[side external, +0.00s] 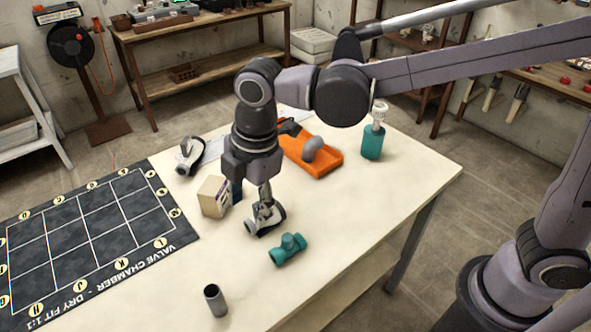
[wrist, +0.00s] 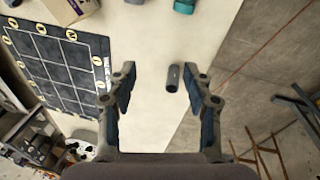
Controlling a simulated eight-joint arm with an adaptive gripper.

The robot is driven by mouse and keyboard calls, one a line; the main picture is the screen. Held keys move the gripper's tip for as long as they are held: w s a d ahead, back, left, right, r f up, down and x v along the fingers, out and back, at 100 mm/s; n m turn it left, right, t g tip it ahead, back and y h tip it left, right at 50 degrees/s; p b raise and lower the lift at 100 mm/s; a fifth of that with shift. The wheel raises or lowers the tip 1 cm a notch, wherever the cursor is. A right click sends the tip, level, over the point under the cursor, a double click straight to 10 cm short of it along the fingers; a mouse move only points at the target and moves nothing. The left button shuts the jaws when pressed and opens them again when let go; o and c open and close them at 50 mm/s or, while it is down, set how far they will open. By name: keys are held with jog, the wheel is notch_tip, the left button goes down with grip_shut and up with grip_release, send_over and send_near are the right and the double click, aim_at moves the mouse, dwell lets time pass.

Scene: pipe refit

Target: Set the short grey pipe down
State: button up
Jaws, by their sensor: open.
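The short grey pipe (side external: 216,302) stands upright near the front of the cream table in the side view, its dark open end up. It also shows in the wrist view (wrist: 173,77), in the gap between my fingertips in the picture. My gripper (side external: 265,212) is open and points down. In the side view it is well behind and to the right of the pipe, apart from it. Its two spread fingers show in the wrist view (wrist: 160,75) with nothing held between them.
A grey fitting (side external: 251,229) shows right under my gripper. A black gridded mat (side external: 105,215) covers the left side. Bare table surrounds the pipe.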

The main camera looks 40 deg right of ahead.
jog(key=s+d+m+t, duration=0.3)
jog(key=s+d+m, duration=0.1)
jog(key=d+m, duration=0.6)
jog(key=s+d+m+t+h, duration=0.1)
jog(key=s+d+m+t, duration=0.1)
jog(key=d+m, duration=0.8)
jog(key=s+d, duration=0.1)
jog(key=d, duration=0.6)
jog(key=shift+s+d+t, duration=0.15)
jog(key=shift+s+t, duration=0.2)
jog(key=shift+t, duration=0.05)
jog(key=shift+f, duration=0.1)
